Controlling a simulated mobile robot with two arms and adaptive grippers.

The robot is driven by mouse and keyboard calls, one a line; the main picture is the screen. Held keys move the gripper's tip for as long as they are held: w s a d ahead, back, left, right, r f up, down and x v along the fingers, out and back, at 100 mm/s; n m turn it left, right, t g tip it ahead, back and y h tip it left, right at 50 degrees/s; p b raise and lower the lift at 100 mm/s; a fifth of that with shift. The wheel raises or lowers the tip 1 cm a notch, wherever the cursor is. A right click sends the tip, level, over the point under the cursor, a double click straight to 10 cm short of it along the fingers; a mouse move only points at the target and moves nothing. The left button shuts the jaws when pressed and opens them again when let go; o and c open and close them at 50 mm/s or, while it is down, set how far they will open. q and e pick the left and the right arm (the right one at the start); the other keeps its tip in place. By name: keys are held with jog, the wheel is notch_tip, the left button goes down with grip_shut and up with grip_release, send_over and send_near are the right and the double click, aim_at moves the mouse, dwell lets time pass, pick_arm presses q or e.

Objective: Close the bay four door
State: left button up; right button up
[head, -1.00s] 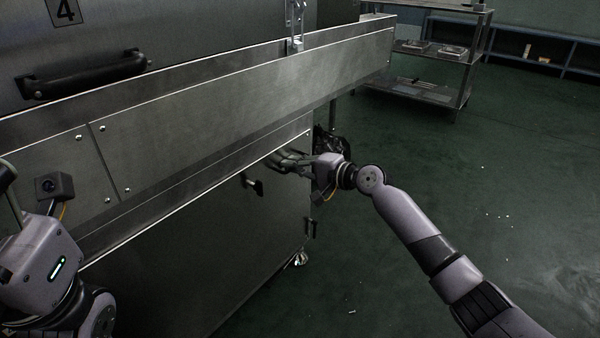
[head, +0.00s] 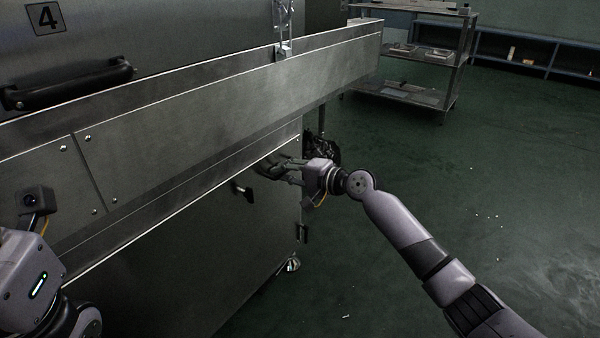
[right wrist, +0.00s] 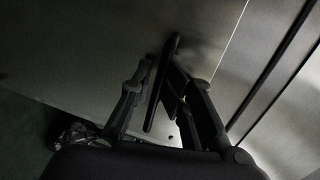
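The number 4 plate (head: 46,18) is on a steel upper panel (head: 150,40) at the top left of the head view, with a black bar handle (head: 65,85) below it. Under the long steel ledge is a lower steel panel (head: 190,260) with a small black latch (head: 243,190); I cannot tell which panel is the bay four door. My right gripper (head: 268,168) is open beside the lower panel, above and right of the latch. In the right wrist view, a dark bar (right wrist: 164,85) shows between its fingers; I cannot tell what it belongs to. My left gripper's fingers are out of frame.
The steel ledge (head: 210,95) juts out above my right gripper. A wire-dark unit (head: 322,148) is just behind the gripper. A metal shelf rack (head: 425,55) stands at the back right. The green floor (head: 500,170) on the right is mostly clear.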

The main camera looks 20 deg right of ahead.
jog(key=v, duration=1.1)
jog(key=shift+s+d+r, duration=0.15)
jog(key=shift+d+r, duration=0.1)
jog(key=shift+d, duration=0.05)
